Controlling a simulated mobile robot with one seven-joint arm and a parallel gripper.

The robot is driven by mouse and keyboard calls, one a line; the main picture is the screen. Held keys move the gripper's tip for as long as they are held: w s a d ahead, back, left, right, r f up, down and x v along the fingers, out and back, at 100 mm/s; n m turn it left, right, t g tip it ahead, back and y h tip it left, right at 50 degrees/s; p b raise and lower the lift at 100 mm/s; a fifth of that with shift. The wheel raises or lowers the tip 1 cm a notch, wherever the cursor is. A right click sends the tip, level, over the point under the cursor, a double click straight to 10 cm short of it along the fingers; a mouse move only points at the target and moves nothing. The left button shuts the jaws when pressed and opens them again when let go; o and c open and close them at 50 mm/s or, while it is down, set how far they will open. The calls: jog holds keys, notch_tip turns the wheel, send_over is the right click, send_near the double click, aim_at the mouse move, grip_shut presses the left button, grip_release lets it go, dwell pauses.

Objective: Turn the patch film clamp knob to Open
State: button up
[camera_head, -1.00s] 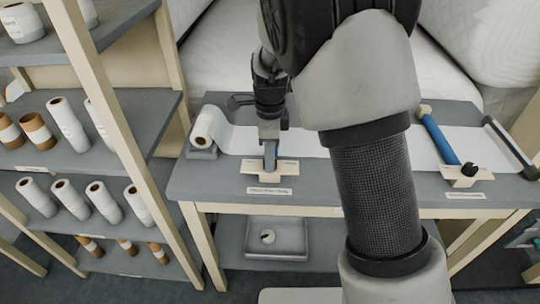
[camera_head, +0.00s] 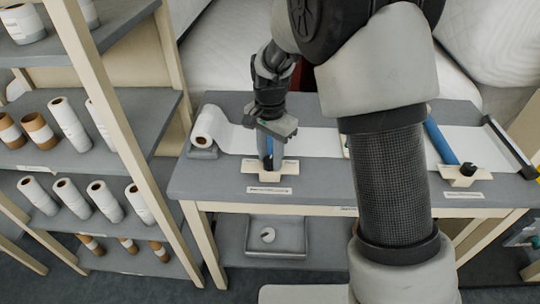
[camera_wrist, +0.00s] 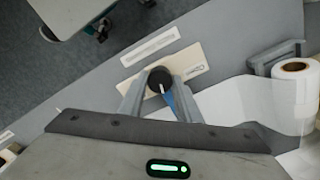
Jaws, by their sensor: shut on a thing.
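A black round knob (camera_wrist: 159,77) with a white pointer line sits on a cream plate (camera_wrist: 190,66) in the wrist view. My gripper (camera_wrist: 158,84) is shut on this knob, one finger on each side. A blue bar (camera_wrist: 184,102) runs under the fingers. In the head view the plate (camera_head: 252,166) is at the table's front left, with my gripper (camera_head: 270,160) above it hiding the knob. Small print on the plate is too blurred to read. A similar black knob (camera_head: 468,168) stands on another cream plate (camera_head: 452,177) at the right.
A white roll (camera_head: 205,125) lies at the grey table's left end, its white sheet (camera_head: 310,142) running across. A blue rod (camera_head: 440,141) is at the right. A shelf with several rolls (camera_head: 70,125) stands left. A grey tray (camera_head: 277,253) is below.

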aim_at(270, 159)
jog(key=n, duration=0.4)
jog(key=shift+n, duration=0.3)
jog(key=n, duration=0.3)
jog(key=shift+n, duration=0.4)
jog(key=n, duration=0.4)
jog(key=shift+r, duration=0.1)
jog(key=shift+n+p, duration=0.5)
jog(key=shift+n, duration=1.3)
jog(key=shift+w+n, duration=0.1)
jog(key=shift+n, duration=0.2)
jog(key=o, duration=1.1)
jog(key=shift+c, duration=0.2)
notch_tip(270, 159, up, 17)
jog(key=p, duration=0.1)
jog(key=shift+r, duration=0.15)
